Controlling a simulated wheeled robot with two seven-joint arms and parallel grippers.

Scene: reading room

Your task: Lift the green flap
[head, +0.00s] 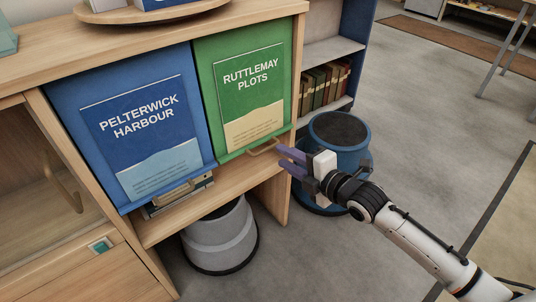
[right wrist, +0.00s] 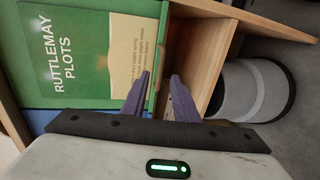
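The green flap (head: 240,95), lettered "RUTTLEMAY PLOTS", hangs closed in the right bay of the wooden cabinet. It also shows in the right wrist view (right wrist: 90,50). Its pale loop handle (head: 263,147) is at the bottom edge. My right gripper (head: 281,160) is just right of and slightly below the handle, and its purple fingers point toward it. The fingers are apart with nothing seen held between them; in the right wrist view the fingertips (right wrist: 160,75) are by the flap's lower edge. Whether they touch the handle I cannot tell. My left gripper is not in view.
A blue flap (head: 145,130), lettered "PELTERWICK HARBOUR", is left of the green one, with books (head: 180,192) below it. A grey round stool or bin (head: 220,240) stands under the shelf. A blue round one (head: 340,140) is beside my right gripper. Open floor lies right.

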